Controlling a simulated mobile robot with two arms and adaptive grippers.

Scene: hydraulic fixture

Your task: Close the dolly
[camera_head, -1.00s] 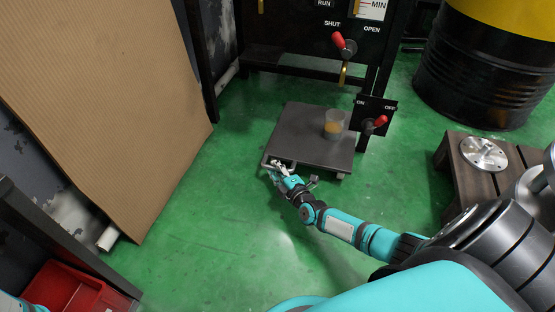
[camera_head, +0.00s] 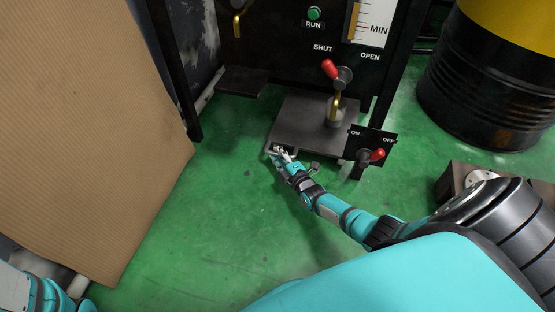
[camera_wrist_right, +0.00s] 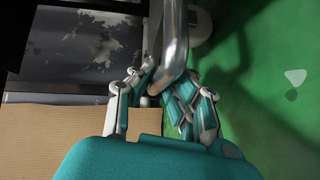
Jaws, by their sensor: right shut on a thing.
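The dolly (camera_head: 300,132) is a low, dark grey flat platform on the green floor. Its back part is beneath the black machine frame (camera_head: 275,62), and its front part shows. My right gripper (camera_head: 279,152) is at the dolly's front left edge, shut on the metal handle. In the right wrist view the handle bar (camera_wrist_right: 174,45) passes between the fingers (camera_wrist_right: 155,95). My left gripper is out of view; only part of my left arm shows at the lower left.
A red-knobbed SHUT/OPEN lever (camera_head: 330,68) is above the cup. An ON/OFF switch panel (camera_head: 368,148) stands right of the dolly. A black and yellow drum (camera_head: 490,90) is at the right, a wooden pallet (camera_head: 465,180) below it. A cardboard sheet (camera_head: 85,140) leans at the left.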

